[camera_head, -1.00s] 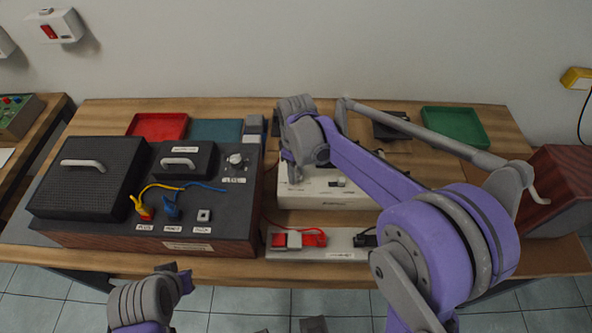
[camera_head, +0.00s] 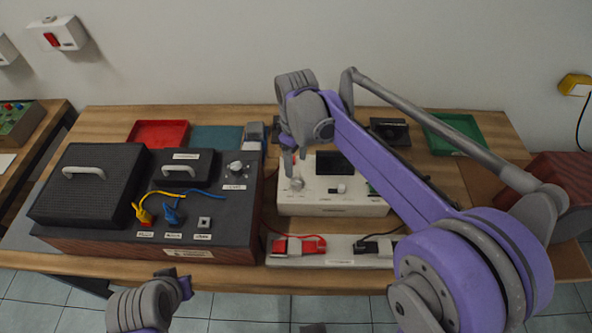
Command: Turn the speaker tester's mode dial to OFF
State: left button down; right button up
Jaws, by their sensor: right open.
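A white instrument box (camera_head: 330,208) with a dark screen stands mid-table; it looks like the speaker tester, though its label is too small to read. A pale round knob (camera_head: 297,184) sits at its left front, apparently the mode dial; its pointer setting cannot be read. My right gripper (camera_head: 294,160) is open and points down just above this knob, partly covering the box's left side. Whether the fingers touch the knob is unclear. My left gripper (camera_head: 178,280) is low at the front, apart from the table's devices; its jaws are not clearly visible.
A dark wood-sided unit (camera_head: 160,243) with black covers and its own knob (camera_head: 236,169) stands left. A white strip (camera_head: 340,260) with red and black plugs lies in front. Red (camera_head: 160,133) and green (camera_head: 460,134) trays lie behind.

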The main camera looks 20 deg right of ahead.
jog(key=shift+r, duration=1.4)
jog(key=shift+s, duration=0.1)
jog(key=s+d+f+m+t, duration=0.1)
jog(key=s+f+m, duration=0.1)
jog(key=s, duration=0.4)
jog(key=s+d+f+m+t+p, duration=0.1)
jog(key=s+d+m+t, duration=0.1)
jog(key=s+m, duration=0.2)
jog(key=s+d+f+m+t, duration=0.1)
jog(key=s+f+m+t, duration=0.1)
jog(key=s, duration=0.8)
jog(key=shift+s+d+f+m+p, duration=0.25)
jog(key=shift+d+f+m+p, duration=0.1)
jog(key=shift+m+p, duration=0.05)
